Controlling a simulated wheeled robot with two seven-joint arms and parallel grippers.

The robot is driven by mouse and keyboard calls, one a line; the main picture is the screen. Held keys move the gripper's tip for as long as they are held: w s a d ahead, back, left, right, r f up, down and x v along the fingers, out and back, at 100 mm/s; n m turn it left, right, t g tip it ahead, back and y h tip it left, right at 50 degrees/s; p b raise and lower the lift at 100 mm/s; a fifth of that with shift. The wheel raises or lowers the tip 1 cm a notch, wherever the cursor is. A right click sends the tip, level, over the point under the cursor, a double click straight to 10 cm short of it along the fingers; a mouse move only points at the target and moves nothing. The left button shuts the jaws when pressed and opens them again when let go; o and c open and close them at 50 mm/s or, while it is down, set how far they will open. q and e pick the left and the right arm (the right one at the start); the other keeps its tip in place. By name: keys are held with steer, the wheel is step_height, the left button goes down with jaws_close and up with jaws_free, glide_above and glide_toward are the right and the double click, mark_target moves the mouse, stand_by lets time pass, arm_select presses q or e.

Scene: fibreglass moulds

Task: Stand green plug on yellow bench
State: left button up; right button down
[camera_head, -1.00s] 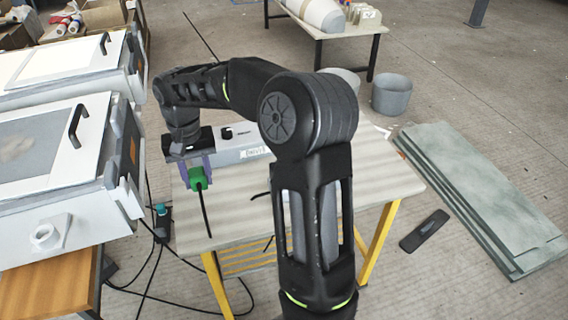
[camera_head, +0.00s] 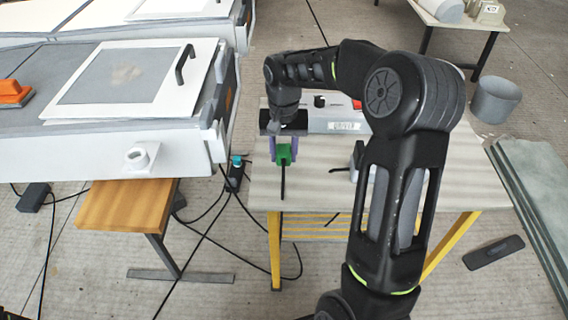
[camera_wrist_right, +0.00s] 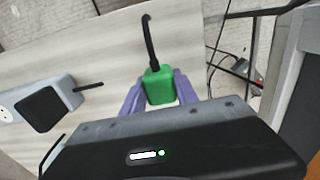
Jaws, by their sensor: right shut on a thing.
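The green plug (camera_head: 283,154), with a black cord hanging from it, is between the purple fingers of my right gripper (camera_head: 283,149), over the left part of the yellow-legged bench (camera_head: 315,192). The wrist view shows my right gripper (camera_wrist_right: 159,92) shut on the sides of the plug (camera_wrist_right: 158,84), its cord pointing away from the gripper. The pale bench top (camera_wrist_right: 100,55) lies beyond the plug. I cannot tell whether the plug touches the top. My left gripper is not in view.
A long grey box (camera_head: 337,126) lies on the bench behind the plug. In the wrist view a grey socket block (camera_wrist_right: 62,90) with a black part is at left. A white mould case (camera_head: 150,150) stands left of the bench. Cables lie on the floor between them.

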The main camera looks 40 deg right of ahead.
mark_target(284, 173)
steer(key=shift+f, duration=2.2)
steer(key=shift+f, duration=0.15)
steer(key=c, duration=0.9)
jaws_free()
step_height(284, 173, up, 12)
steer(key=shift+r+p, duration=0.15)
steer(key=shift+p, duration=0.25)
